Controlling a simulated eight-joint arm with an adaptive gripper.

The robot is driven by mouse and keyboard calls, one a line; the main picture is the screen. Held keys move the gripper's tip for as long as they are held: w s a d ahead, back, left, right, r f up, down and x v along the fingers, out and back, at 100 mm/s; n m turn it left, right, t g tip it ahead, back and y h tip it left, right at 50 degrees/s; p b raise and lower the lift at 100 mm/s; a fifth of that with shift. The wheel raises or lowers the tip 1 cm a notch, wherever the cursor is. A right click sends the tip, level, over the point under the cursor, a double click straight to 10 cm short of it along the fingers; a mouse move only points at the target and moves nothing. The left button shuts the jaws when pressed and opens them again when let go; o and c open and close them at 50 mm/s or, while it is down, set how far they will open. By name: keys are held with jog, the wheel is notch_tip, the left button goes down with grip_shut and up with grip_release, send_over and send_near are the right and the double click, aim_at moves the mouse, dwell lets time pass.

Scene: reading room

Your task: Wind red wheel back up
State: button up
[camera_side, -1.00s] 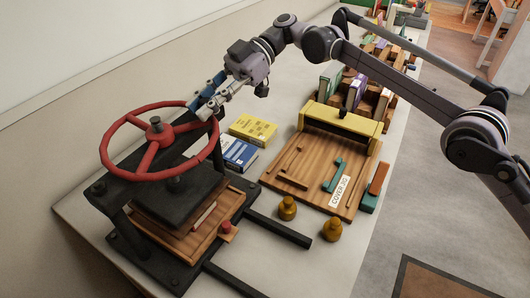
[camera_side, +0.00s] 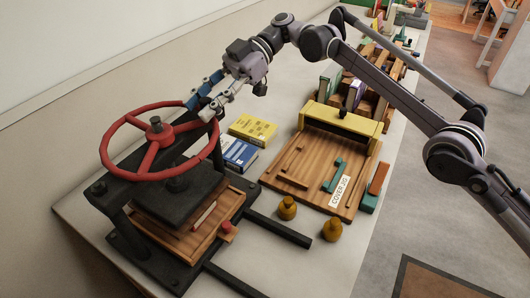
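The red wheel (camera_side: 153,171) lies level on top of the dark press (camera_side: 125,190) at the left, with a central hub and spokes. The press's dark plate (camera_side: 182,200) is below it, over a wooden board (camera_side: 190,243). My gripper (camera_side: 206,109) is at the far right part of the wheel's rim, its fingers pointing down-left. The fingertips look close to or touching the rim. The fingers are small here and partly overlap the rim, so I cannot tell whether they grip it.
A yellow book (camera_side: 253,129) and a blue book (camera_side: 238,155) lie right of the wheel. A wooden board with a yellow bar (camera_side: 341,120) is further right. Two brass knobs (camera_side: 287,208) stand in front. Two dark rails (camera_side: 278,230) extend from the press.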

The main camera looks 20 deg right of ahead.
jog(key=shift+s+d+m+t, duration=0.1)
jog(key=shift+s+m+t, duration=0.25)
jog(key=shift+m+t, duration=0.05)
dwell(0.4)
jog(key=shift+s+m+t+y, duration=0.8)
jog(key=shift+s+m+t, duration=1.45)
jog(key=shift+m+t, duration=0.5)
jog(key=v, duration=1)
jog(key=shift+d, duration=0.25)
jog(key=shift+s+r+t, duration=0.1)
jog(key=shift+t, duration=0.15)
